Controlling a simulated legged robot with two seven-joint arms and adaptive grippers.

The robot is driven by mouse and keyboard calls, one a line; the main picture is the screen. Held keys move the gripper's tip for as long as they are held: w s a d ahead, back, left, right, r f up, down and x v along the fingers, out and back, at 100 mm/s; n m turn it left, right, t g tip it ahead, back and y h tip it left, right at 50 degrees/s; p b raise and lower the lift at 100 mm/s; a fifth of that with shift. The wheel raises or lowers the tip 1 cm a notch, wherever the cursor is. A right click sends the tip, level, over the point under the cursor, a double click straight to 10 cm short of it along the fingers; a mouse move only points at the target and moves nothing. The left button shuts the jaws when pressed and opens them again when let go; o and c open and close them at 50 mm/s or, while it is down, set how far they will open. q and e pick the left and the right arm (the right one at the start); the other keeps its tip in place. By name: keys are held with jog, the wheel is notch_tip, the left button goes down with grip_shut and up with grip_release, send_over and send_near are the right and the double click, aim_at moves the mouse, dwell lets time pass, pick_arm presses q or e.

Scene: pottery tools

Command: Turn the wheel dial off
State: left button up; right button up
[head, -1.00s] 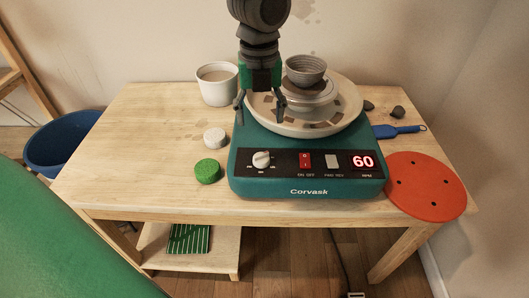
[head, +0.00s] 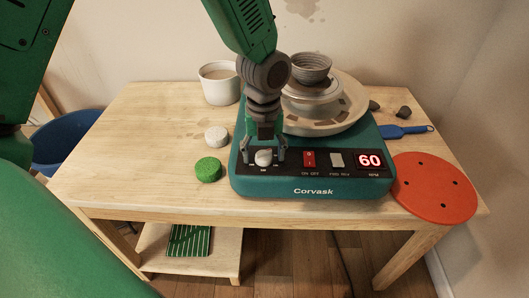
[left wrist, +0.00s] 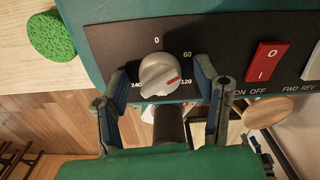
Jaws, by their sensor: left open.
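The pottery wheel (head: 310,187) is a teal box on the wooden table. Its dial (head: 263,158) is a light grey knob at the left of the black front panel. My left gripper (head: 264,156) is open over the panel, with one finger on each side of the dial. In the left wrist view the fingers (left wrist: 163,90) stand apart from the knob. The display (head: 370,160) reads 60. My right gripper is not in view.
A red ON/OFF switch (head: 309,159) and a pale FWD/REV switch (head: 336,160) sit right of the dial. A green sponge (head: 208,170), a white round piece (head: 216,137) and a cup (head: 219,84) stand to the left.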

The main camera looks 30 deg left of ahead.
pick_arm(q)
jog(key=c, duration=1.1)
jog(key=shift+c, duration=0.2)
jog(key=shift+r+n+p, duration=0.2)
jog(key=shift+n+p, duration=0.4)
jog(key=shift+p, duration=0.4)
jog(key=n+p, duration=0.5)
jog(key=p, duration=0.2)
jog(key=shift+n, duration=0.4)
jog(key=shift+w+f+n+p, duration=0.15)
jog(key=shift+n+p, duration=1.2)
jog(key=shift+n, duration=0.75)
jog(key=o, duration=1.1)
